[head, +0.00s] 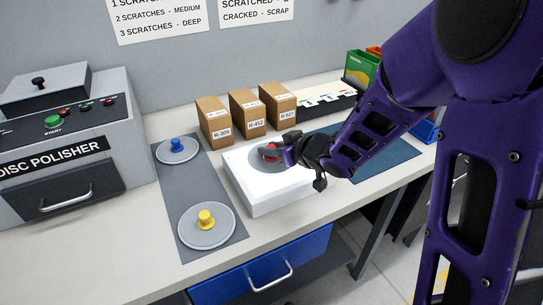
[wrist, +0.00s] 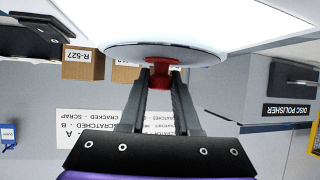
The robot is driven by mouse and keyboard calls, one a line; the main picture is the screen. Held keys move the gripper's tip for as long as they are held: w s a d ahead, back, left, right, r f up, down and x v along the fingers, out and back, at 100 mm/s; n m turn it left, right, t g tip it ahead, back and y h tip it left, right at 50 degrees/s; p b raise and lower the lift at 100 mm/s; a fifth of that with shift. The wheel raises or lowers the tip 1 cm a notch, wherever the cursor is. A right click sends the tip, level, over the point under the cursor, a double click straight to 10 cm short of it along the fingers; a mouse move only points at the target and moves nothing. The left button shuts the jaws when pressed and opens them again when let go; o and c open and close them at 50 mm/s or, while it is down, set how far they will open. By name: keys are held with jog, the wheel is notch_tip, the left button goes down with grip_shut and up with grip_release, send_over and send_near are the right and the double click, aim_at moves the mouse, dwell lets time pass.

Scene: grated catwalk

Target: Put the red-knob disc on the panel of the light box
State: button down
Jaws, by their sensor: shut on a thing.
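The red-knob disc (head: 251,160) is a grey disc over the white top panel of the light box (head: 262,195). My gripper (head: 279,152) comes in from the right and is shut on its red knob (head: 269,152). In the wrist view, which is upside down, the fingers (wrist: 158,88) close on the red knob (wrist: 158,78), with the disc (wrist: 165,53) close to the bright panel (wrist: 230,22). I cannot tell whether the disc touches the panel. My gripper hides part of the disc in the head view.
A grey mat (head: 196,187) left of the light box bears a blue-knob disc (head: 177,152) and a yellow-knob disc (head: 206,235). Small brown boxes (head: 248,112) stand behind it. A disc polisher (head: 60,150) is at far left. A dark blue mat (head: 385,160) lies to the right.

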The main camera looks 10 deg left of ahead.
jog(key=shift+f, duration=0.65)
jog(key=shift+f, duration=0.2)
jog(key=c, duration=0.6)
grip_release()
jog(key=shift+r, duration=0.1)
jog(key=shift+r, duration=0.25)
jog(key=p+v, duration=0.3)
jog(key=v, duration=0.8)
jog(key=shift+s+d, duration=0.25)
jog(key=shift+d, duration=0.15)
